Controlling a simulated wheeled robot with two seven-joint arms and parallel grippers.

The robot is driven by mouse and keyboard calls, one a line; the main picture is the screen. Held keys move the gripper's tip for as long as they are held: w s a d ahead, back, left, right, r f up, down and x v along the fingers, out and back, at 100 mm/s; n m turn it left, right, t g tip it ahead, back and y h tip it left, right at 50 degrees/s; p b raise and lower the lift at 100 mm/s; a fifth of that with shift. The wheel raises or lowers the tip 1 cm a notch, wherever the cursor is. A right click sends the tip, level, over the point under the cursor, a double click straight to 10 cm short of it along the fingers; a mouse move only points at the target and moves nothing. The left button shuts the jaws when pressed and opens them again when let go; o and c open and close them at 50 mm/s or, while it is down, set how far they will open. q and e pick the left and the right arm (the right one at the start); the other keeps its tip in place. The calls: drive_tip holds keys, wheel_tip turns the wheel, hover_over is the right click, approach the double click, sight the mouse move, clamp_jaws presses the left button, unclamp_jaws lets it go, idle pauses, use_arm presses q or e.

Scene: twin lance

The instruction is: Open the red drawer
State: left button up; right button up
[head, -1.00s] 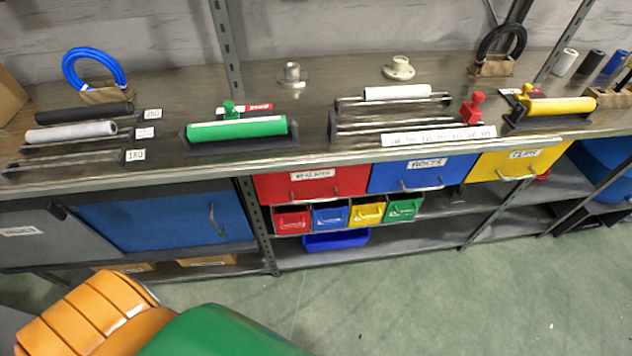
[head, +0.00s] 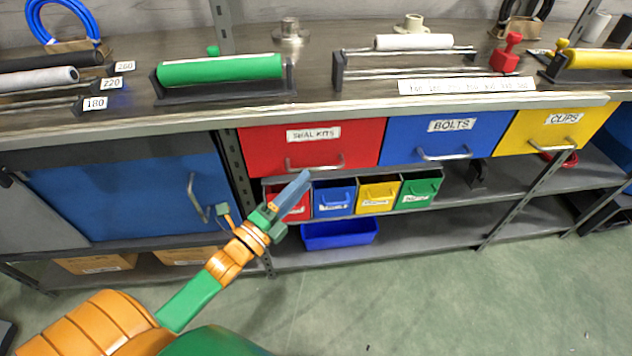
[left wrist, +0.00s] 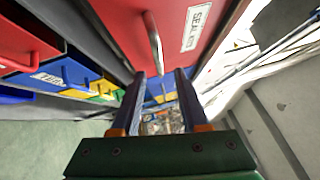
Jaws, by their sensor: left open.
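The red drawer (head: 308,147), labelled "SEAL KITS", is shut under the bench top, left of the blue drawer. Its metal bar handle (head: 315,165) runs along the lower front. My left gripper (head: 304,178) is in front of the drawer, just below the handle's left end in the head view. In the left wrist view the open, empty fingers (left wrist: 158,84) point toward the red drawer front (left wrist: 185,30), with the handle (left wrist: 152,42) just beyond their tips. I cannot tell any contact. My right gripper is not in view.
A blue "BOLTS" drawer (head: 436,138) and a yellow "CLIPS" drawer (head: 556,130) sit to the right. Small coloured bins (head: 378,195) stand on the shelf just below, close to my gripper. A blue cabinet door (head: 125,195) is at left. Green floor in front is clear.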

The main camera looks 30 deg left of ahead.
sight(316, 167)
use_arm(q)
drive_tip(key=x, duration=0.6)
clamp_jaws()
idle(1.2)
